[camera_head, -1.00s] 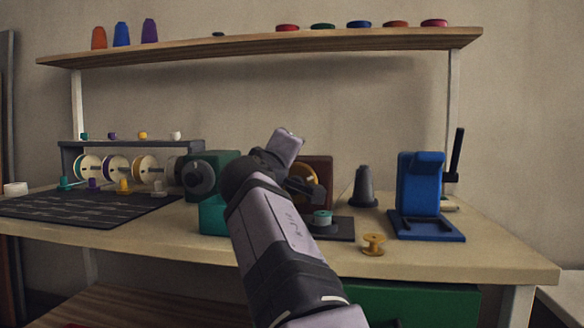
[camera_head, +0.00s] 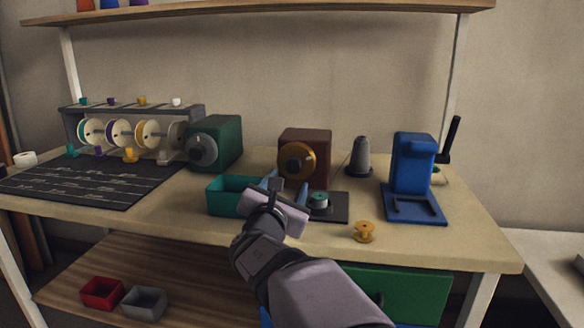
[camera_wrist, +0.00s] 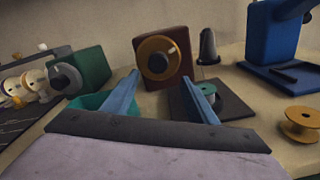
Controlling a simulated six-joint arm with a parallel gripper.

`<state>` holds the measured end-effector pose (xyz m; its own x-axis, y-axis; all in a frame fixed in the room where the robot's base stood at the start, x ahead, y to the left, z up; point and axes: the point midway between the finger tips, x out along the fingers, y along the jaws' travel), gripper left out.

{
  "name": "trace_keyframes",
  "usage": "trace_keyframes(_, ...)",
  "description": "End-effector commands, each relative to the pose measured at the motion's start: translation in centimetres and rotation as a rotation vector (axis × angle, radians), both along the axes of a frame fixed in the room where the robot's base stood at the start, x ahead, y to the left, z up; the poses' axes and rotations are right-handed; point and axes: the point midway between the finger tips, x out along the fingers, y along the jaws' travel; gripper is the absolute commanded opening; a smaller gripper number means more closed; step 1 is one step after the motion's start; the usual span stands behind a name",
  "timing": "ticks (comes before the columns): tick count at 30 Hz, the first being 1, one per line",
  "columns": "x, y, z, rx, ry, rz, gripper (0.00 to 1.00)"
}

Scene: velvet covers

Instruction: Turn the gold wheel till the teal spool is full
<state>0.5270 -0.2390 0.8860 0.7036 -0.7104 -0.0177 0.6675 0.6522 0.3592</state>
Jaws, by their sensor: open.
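The gold wheel (camera_head: 297,161) is on the front of a brown box (camera_head: 318,147) at the middle of the bench. It also shows ahead in the wrist view (camera_wrist: 158,57), with a pale mark near its upper right rim. The teal spool (camera_head: 319,199) stands on a dark plate (camera_head: 340,207) in front of the box; it shows beyond the right finger in the wrist view (camera_wrist: 208,88). How much thread it holds, I cannot tell. My gripper (camera_head: 286,184) is open and empty, its blue fingers pointing at the wheel from in front, apart from it.
A teal bin (camera_head: 213,200) is just left of my gripper. A green box with a grey wheel (camera_head: 203,150) stands behind it. A gold spool (camera_head: 364,232) and a blue crank device (camera_head: 412,165) are on the right. A grey cone (camera_head: 361,158) stands behind.

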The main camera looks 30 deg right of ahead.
Motion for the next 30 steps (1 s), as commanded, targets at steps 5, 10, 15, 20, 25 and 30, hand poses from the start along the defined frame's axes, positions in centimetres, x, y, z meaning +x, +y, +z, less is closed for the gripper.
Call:
trace_keyframes(5, 0.1, 0.1, 0.6, -0.099, 0.073, 0.007, 0.53)
trace_keyframes(10, 0.2, 0.0, 0.6, -0.110, 0.084, 0.006, 0.53)
trace_keyframes(15, 0.9, -0.7, 0.6, -0.106, 0.082, 0.004, 0.53)
trace_keyframes(20, 2.2, -2.1, 0.6, -0.106, 0.082, 0.003, 0.53)
trace_keyframes(25, 3.8, -3.7, 0.5, -0.106, 0.081, 0.004, 0.53)
trace_keyframes(30, 4.9, -4.7, 0.6, -0.104, 0.081, 0.005, 0.53)
